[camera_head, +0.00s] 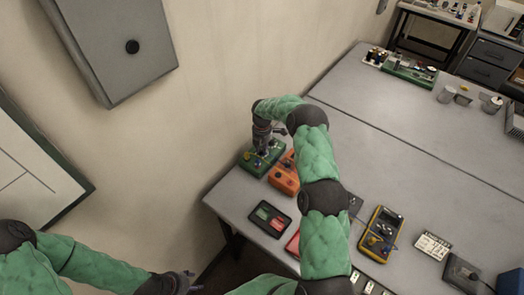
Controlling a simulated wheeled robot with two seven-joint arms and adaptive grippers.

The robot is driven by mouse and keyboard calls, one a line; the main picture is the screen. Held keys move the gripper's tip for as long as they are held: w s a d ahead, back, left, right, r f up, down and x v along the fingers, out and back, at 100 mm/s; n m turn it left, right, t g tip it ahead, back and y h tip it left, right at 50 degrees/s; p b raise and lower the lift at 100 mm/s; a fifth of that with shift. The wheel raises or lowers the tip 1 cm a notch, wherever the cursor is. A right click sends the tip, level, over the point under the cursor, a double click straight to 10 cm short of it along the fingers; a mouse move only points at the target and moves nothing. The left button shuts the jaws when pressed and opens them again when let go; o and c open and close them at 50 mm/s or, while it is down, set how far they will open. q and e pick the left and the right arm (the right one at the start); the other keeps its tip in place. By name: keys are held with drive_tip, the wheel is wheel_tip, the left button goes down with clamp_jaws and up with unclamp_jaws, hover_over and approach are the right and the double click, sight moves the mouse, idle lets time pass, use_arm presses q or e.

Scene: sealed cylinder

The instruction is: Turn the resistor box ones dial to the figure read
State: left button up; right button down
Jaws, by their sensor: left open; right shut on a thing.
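A green box with small knobs (250,165) stands at the left corner of the grey table; it appears to be the resistor box. My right gripper (264,150) points down onto the top of this box and is shut on what appears to be one of its dials. The fingers hide that dial, and its figure cannot be read. My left gripper (188,283) is open and empty, low in the picture, left of the table and apart from everything on it.
An orange box with knobs (284,180) stands close beside the green box. A dark tray with red and green parts (268,219) and a yellow meter (381,234) lie nearer. My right arm crosses the table. The table's middle (400,140) is clear.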

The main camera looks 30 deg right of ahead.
drive_tip(key=m+b, duration=0.3)
drive_tip(key=shift+f+m, duration=0.15)
drive_tip(key=shift+m, duration=0.25)
drive_tip(key=m+b, duration=0.2)
drive_tip(key=m, duration=0.1)
drive_tip(key=m+b, duration=0.1)
drive_tip(key=m, duration=0.3)
drive_tip(key=m+b, duration=0.1)
drive_tip(key=m, duration=0.3)
drive_tip(key=shift+m+b, duration=0.3)
drive_tip(key=shift+b, duration=0.1)
drive_tip(key=m+b, duration=0.1)
drive_tip(key=m, duration=0.3)
drive_tip(key=shift+m, duration=0.3)
drive_tip(key=m, duration=0.4)
drive_tip(key=shift+m+b, duration=0.3)
drive_tip(key=shift+b, duration=0.1)
drive_tip(key=m, duration=0.4)
drive_tip(key=shift+b, duration=0.3)
drive_tip(key=shift+m, duration=2.2)
